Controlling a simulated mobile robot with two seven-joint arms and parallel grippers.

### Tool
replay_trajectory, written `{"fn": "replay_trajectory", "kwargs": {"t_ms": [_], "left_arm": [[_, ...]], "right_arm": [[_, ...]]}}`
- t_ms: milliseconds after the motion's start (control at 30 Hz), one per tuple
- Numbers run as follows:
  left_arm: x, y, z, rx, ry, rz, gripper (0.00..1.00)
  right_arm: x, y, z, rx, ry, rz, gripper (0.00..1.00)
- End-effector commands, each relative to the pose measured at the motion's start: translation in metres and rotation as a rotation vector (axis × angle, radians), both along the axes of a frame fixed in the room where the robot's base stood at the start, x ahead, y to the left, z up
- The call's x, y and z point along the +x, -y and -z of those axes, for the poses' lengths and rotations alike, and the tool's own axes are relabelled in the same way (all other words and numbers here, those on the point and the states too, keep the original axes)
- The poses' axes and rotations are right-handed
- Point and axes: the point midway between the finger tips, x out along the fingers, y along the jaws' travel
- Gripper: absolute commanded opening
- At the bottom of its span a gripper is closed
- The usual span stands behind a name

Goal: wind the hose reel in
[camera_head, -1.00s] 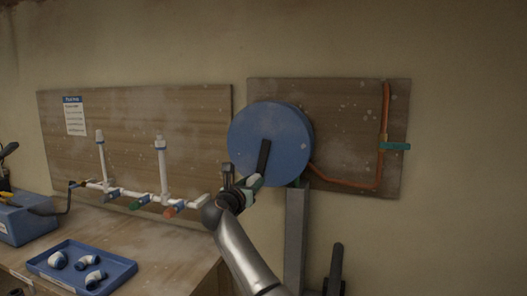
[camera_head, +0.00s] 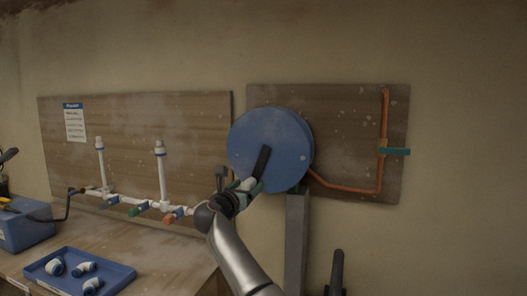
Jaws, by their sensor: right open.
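The hose reel (camera_head: 281,133) is a round blue drum mounted in front of a wooden board, on a grey post. A dark crank arm (camera_head: 262,162) runs from near its middle down and slightly left. My right gripper (camera_head: 248,187) is at the lower end of the crank, at the drum's lower left edge. It is open; whether it touches the crank's handle I cannot tell. An orange pipe (camera_head: 345,187) leads from behind the drum to the right and up to a teal valve lever (camera_head: 395,152). My left gripper is not in view.
A workbench (camera_head: 160,246) at the left holds a blue tray (camera_head: 118,271) with several white fittings and a blue toolbox (camera_head: 28,233). White pipes with coloured valves (camera_head: 142,208) run along the left board. The grey post (camera_head: 296,240) stands right of my arm.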

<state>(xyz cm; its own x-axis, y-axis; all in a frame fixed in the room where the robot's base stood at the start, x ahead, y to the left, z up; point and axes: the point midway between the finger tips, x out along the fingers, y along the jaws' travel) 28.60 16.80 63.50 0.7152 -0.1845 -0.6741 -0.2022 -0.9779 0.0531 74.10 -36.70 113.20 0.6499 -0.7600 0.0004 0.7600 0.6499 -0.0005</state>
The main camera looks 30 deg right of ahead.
Motion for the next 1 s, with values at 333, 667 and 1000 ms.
{"fn": "replay_trajectory", "kwargs": {"t_ms": [333, 667, 1000], "left_arm": [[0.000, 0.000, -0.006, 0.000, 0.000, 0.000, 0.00], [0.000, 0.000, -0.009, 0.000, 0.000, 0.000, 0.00], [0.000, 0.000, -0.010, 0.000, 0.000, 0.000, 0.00]], "right_arm": [[-0.019, -0.024, 0.000, 0.002, 0.001, -0.002, 0.75], [-0.041, -0.048, 0.001, 0.003, -0.001, -0.001, 0.75], [-0.058, -0.068, 0.001, 0.002, -0.001, 0.000, 0.75]]}}
